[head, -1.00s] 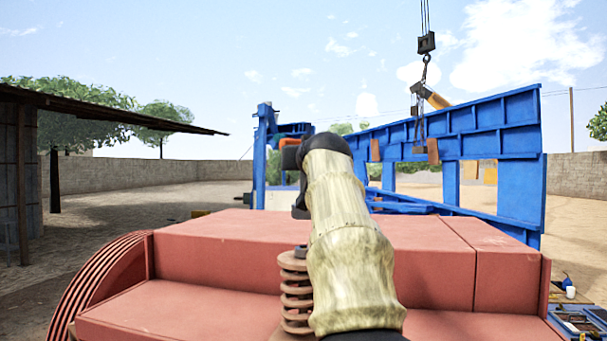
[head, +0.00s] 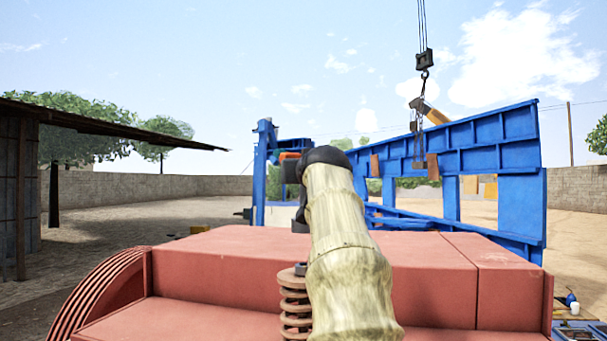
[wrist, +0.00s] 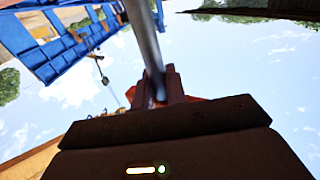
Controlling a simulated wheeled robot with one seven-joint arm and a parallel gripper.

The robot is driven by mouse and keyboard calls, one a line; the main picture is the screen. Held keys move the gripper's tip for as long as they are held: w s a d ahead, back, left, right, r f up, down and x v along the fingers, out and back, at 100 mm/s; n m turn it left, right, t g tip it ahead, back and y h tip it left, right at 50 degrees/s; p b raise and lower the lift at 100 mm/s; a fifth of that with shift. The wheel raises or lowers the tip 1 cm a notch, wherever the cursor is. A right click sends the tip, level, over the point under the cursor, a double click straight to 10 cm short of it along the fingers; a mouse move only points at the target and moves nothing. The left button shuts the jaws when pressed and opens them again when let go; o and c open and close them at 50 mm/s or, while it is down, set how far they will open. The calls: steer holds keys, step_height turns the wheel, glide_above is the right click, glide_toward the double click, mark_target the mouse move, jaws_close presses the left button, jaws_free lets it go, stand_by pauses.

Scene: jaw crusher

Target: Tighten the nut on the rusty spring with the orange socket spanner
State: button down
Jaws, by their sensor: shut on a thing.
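The rusty coil spring (head: 294,308) stands upright in front of the red machine body, partly hidden by my arm. A small dark piece (head: 301,268) sits at its top; I cannot tell whether it is the nut or the socket. My gripper (wrist: 160,84) is shut on a grey metal shaft (wrist: 147,40), which looks like the socket spanner's. Some orange (wrist: 192,98) shows beside the fingers. In the head view my gripper is mostly hidden behind my arm, with an orange piece (head: 289,156) beside it, above the spring. The spanner's socket end is not clearly visible.
The red machine body (head: 400,262) fills the foreground. A blue steel frame (head: 470,145) stands behind it, with a crane hook (head: 424,62) hanging above. A toolbox (head: 580,330) and a white cup (head: 574,308) are at lower right.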

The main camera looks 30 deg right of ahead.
steer(key=shift+f+b, duration=2.05)
steer(key=shift+f, duration=0.35)
steer(key=shift+f+b, duration=0.35)
steer(key=shift+f, duration=0.05)
steer(key=shift+f+b, duration=0.65)
steer(key=shift+f, duration=0.05)
steer(key=shift+f+b, duration=1.15)
steer(key=shift+f, duration=0.1)
steer(key=shift+w+a+m+g+h+p, duration=0.15)
steer(key=shift+m+g+h+p, duration=0.3)
steer(key=shift+h, duration=0.25)
